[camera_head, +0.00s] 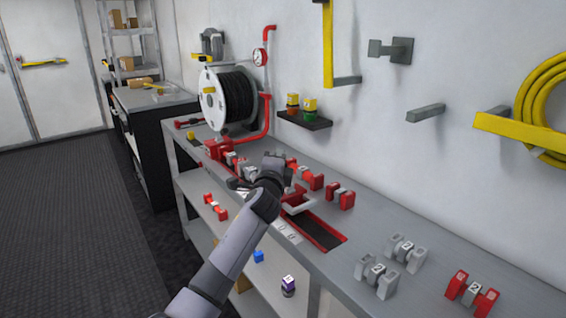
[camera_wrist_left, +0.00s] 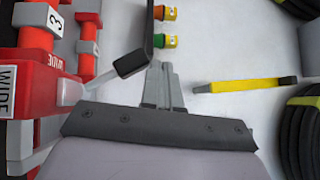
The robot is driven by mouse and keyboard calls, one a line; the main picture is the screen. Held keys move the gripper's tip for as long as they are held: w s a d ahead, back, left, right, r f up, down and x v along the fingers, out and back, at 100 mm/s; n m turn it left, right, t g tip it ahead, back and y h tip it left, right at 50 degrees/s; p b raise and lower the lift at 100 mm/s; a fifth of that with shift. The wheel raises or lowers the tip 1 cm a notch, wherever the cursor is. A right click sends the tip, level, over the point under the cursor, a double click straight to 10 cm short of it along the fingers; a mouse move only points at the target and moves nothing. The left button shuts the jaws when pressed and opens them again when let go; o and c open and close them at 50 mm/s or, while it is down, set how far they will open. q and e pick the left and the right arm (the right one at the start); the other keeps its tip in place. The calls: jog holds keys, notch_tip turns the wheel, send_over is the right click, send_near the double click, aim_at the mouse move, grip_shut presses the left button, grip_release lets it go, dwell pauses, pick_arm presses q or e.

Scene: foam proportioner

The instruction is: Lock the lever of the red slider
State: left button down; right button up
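The red slider (camera_wrist_left: 40,90) shows large at the left of the left wrist view, with a "WIDE" label. Its lever (camera_wrist_left: 131,62) has a pale rod and a dark grip and slants out toward my fingers. My left gripper (camera_wrist_left: 162,72) has its two grey fingers together, with nothing visible between them. The fingertips are just beside the lever's dark grip; I cannot tell whether they touch. In the head view my left gripper (camera_head: 274,165) is over the workbench and hides much of the slider area. My right gripper is not in view.
The grey workbench (camera_head: 385,228) carries a red rail (camera_head: 325,236), a hose reel (camera_head: 228,98), and several numbered red and grey blocks. A small black wall shelf (camera_head: 303,120) holds yellow-capped bottles behind the gripper. Wall brackets and a yellow hose (camera_head: 540,90) are at the right.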

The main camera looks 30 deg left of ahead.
pick_arm(q)
jog(key=shift+w+a+f+b, duration=0.2)
jog(key=shift+w+a+b, duration=0.05)
jog(key=shift+a, duration=0.3)
jog(key=shift+w+a+f+b, duration=0.2)
jog(key=shift+a+f, duration=0.05)
jog(key=shift+a, duration=0.35)
jog(key=shift+w+a+f+b, duration=0.2)
jog(key=shift+w+a+b, duration=0.05)
jog(key=shift+a, duration=0.3)
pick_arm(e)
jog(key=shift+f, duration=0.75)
